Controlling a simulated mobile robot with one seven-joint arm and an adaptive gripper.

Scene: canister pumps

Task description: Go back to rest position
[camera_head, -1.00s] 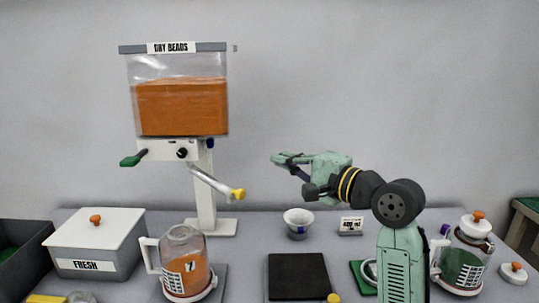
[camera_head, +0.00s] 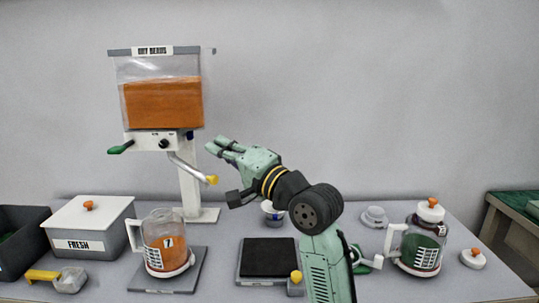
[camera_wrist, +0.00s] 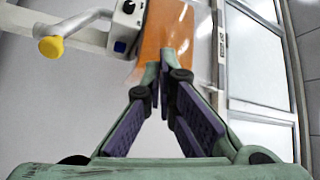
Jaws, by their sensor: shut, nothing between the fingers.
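My gripper (camera_head: 222,146) is shut and empty, raised in the air to the right of the bead dispenser's spout (camera_head: 193,168). In the wrist view my gripper (camera_wrist: 164,75) has its purple-padded fingers together at the tips, with nothing between them. The dispenser, labelled DRY BEADS (camera_head: 162,101), holds orange beads and stands behind the table's left half. Its yellow-tipped spout also shows in the wrist view (camera_wrist: 62,37). My arm hides part of a small white cup (camera_head: 270,209) behind it.
A canister of orange beads (camera_head: 166,241) stands on a grey pad at left. A white-lidded FRESH box (camera_head: 88,226) is farther left. A black plate (camera_head: 266,257) lies at front middle. A canister with dark green contents (camera_head: 421,238) and a loose lid (camera_head: 473,259) stand at right.

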